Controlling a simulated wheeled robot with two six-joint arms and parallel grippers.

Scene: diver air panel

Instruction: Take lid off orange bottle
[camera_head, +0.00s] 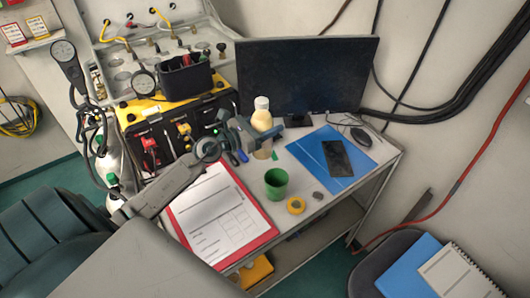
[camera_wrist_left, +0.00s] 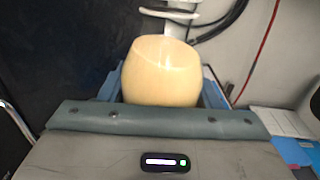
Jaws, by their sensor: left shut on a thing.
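A pale yellow-orange bottle (camera_head: 262,119) with a white lid (camera_head: 262,102) stands upright at the back of the desk, in front of the monitor. The lid sits on top of the bottle. My left gripper (camera_head: 258,138) comes in from the left and is shut around the bottle's body, below the lid. In the left wrist view the bottle (camera_wrist_left: 162,72) fills the space between the blue fingers, and its lid cannot be made out clearly. The fingers partly hide the bottle's lower body in the head view. My right gripper is not in view.
A monitor (camera_head: 306,75) stands close behind the bottle. A phone (camera_head: 335,158) rests on a blue folder (camera_head: 310,150) at right. The air panel (camera_head: 120,57) is at left.

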